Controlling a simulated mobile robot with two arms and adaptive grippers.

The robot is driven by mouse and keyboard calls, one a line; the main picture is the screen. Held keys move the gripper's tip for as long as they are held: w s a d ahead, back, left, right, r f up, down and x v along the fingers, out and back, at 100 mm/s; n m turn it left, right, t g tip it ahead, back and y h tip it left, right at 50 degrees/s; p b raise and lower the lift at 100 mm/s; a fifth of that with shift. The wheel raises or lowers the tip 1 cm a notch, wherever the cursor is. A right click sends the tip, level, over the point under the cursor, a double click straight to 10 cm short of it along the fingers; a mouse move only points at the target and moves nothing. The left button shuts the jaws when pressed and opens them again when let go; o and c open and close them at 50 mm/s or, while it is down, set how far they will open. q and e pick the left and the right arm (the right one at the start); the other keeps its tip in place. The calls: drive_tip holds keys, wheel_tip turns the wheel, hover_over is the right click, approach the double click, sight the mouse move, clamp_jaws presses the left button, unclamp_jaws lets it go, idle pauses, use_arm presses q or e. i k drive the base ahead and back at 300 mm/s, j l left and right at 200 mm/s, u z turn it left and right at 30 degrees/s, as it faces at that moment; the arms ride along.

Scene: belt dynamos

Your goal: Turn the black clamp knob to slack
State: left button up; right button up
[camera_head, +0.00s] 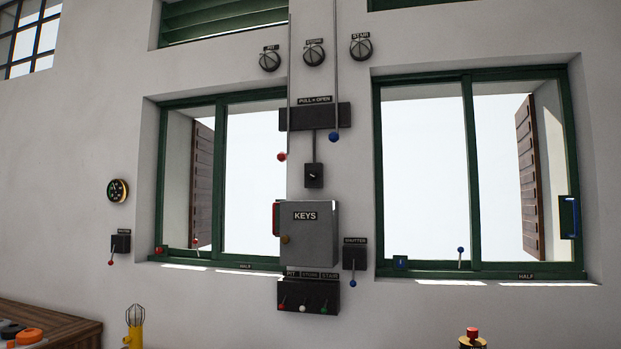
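I cannot pick out the black clamp knob for certain in the head view. At the lower left corner, a black round piece (12,331) and an orange round piece (29,336) lie on a wooden bench top (62,322), cut off by the frame edge. I cannot tell whether either is a clamp knob. Neither of my grippers is in view.
A white wall holds two green-framed windows (219,150), a grey KEYS box (309,234), round dials (314,54) and a lever panel (308,294). A yellow caged lamp (135,325) and a red-topped object (472,338) stand at the bottom edge.

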sight(310, 173)
drive_tip(key=i+l, duration=0.3)
drive_tip(key=i, duration=0.2)
drive_tip(key=i+l+u, duration=0.1)
drive_tip(key=i+l, duration=0.25)
drive_tip(key=i, duration=0.1)
